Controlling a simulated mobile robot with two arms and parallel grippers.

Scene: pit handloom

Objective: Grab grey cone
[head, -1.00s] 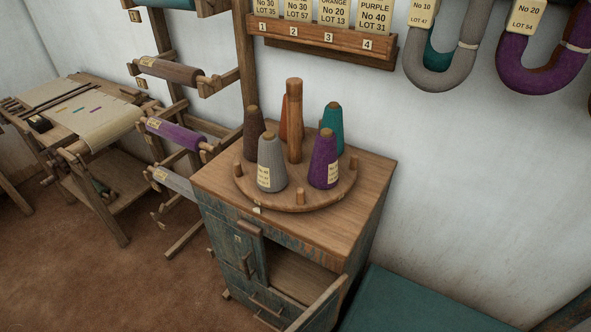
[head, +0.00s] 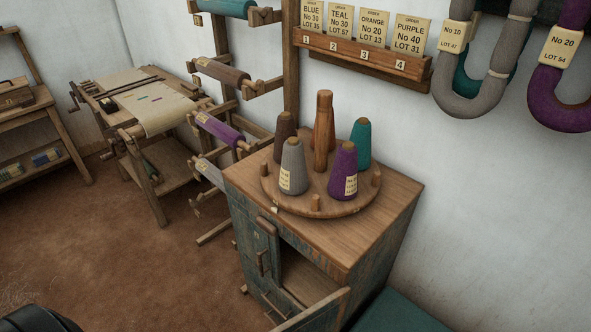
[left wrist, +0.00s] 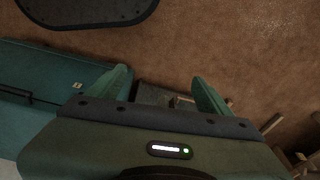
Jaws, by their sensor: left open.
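The grey cone (head: 293,167) stands upright at the front left of a round wooden turntable (head: 318,206) on top of a small cabinet (head: 345,240). It carries a cream label, and a purple cone (head: 342,171) stands to its right. A dark brown cone (head: 284,136) stands behind it, and a teal cone (head: 360,144) is at the back right. My left gripper (left wrist: 160,88) shows in the left wrist view, its two green fingers apart with nothing between them. No gripper shows in the head view.
The cabinet's door (head: 318,312) hangs open at the front. A central wooden post (head: 324,132) rises from the turntable, and short pegs stand around its rim. A rack with yarn rolls (head: 219,131) is left of the cabinet. Brown floor (head: 130,255) is free at the front left.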

